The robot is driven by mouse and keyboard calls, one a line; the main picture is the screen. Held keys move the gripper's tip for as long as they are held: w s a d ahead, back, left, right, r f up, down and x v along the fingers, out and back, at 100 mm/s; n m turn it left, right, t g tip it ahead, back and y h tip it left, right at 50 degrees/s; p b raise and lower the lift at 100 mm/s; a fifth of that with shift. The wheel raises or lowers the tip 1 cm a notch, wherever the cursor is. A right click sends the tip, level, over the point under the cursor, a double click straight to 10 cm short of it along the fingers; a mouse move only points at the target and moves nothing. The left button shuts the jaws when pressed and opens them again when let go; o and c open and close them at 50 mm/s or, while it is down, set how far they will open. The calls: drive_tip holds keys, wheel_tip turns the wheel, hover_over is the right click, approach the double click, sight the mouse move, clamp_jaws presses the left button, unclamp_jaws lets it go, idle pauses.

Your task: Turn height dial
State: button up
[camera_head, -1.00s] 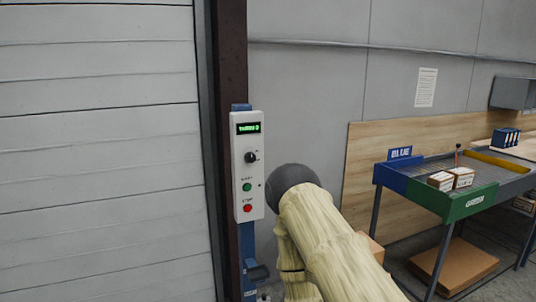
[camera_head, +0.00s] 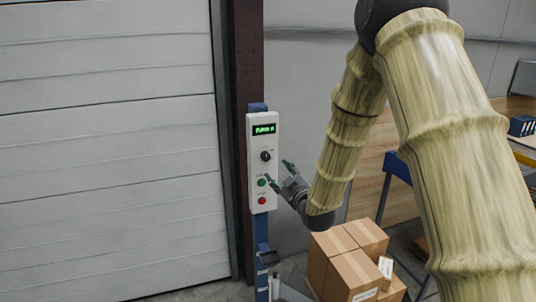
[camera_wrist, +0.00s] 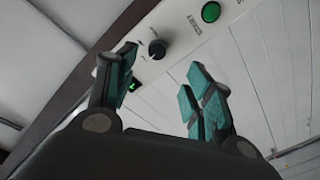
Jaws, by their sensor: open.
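The height dial (camera_head: 265,156) is a small black knob with a pale pointer mark on a white control panel (camera_head: 257,200), below a green-lit display (camera_head: 264,129). In the wrist view the dial (camera_wrist: 157,49) shows beyond and between my fingertips. My gripper (camera_head: 278,173) is open and empty, just right of the panel and slightly lower than the dial. In the wrist view my gripper (camera_wrist: 160,62) has its teal-padded fingers spread wide, apart from the dial. The display text is too small to read surely.
A green button (camera_head: 262,182) and a red button (camera_head: 262,200) sit below the dial, close to my fingers. Stacked cardboard boxes (camera_head: 345,262) stand below my wrist. A white slatted door (camera_head: 110,150) lies left of the dark post (camera_head: 247,60).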

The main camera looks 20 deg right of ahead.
sight(267, 158)
drive_tip(key=w+p, duration=0.1)
drive_tip(key=w, duration=0.2)
drive_tip(key=w+p, duration=0.2)
drive_tip(key=w, duration=0.2)
drive_tip(key=w+a+p, duration=0.1)
drive_tip(key=w, duration=0.3)
drive_tip(key=shift+r+p, duration=0.25)
drive_tip(key=shift+p, duration=0.1)
drive_tip(key=c, duration=1)
